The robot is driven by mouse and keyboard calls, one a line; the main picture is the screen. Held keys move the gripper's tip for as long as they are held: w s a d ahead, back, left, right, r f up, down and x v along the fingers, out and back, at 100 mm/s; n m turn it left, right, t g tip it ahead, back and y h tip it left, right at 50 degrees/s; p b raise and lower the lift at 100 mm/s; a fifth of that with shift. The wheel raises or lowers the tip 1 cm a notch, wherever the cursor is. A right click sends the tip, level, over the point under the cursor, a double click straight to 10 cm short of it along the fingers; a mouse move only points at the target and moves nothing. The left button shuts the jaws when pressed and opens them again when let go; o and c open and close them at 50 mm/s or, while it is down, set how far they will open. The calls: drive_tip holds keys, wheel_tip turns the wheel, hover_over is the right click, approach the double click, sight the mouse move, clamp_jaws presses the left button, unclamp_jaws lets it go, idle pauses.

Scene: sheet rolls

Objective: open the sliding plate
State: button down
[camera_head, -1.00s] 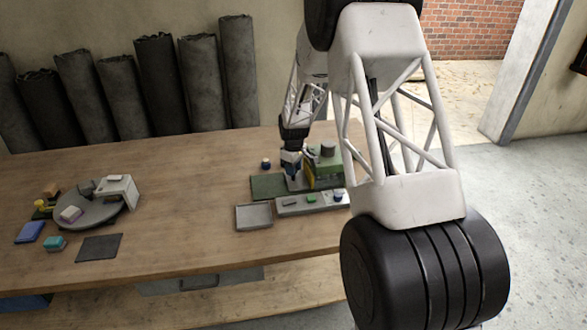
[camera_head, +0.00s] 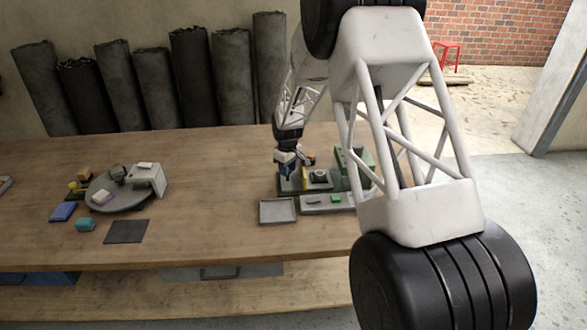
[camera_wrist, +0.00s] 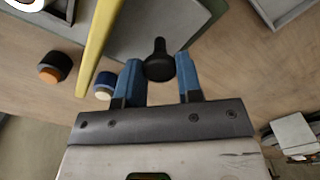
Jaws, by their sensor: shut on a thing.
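My gripper (camera_wrist: 158,85) has its two blue fingers on either side of a black knob (camera_wrist: 158,62) and is shut on it. The knob stands at the edge of the grey-green sliding plate (camera_wrist: 165,25), which carries a yellow upright strip (camera_wrist: 98,42). In the head view my gripper (camera_head: 286,172) is at the left end of the plate, left of the yellow strip (camera_head: 306,178). The green housing (camera_head: 353,165) stands to the right, partly behind my arm. A dark round part (camera_head: 320,175) shows between strip and housing.
A grey tray (camera_head: 278,211) and a pale strip with small parts (camera_head: 325,203) lie in front. A round grey stand (camera_head: 120,195) is at the left. Two small round pieces, orange-black (camera_wrist: 55,68) and blue-white (camera_wrist: 104,86), lie close to my gripper.

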drive_tip(key=c, duration=0.8)
unclamp_jaws()
drive_tip(key=shift+r, duration=0.1)
drive_tip(key=shift+r, duration=3.85)
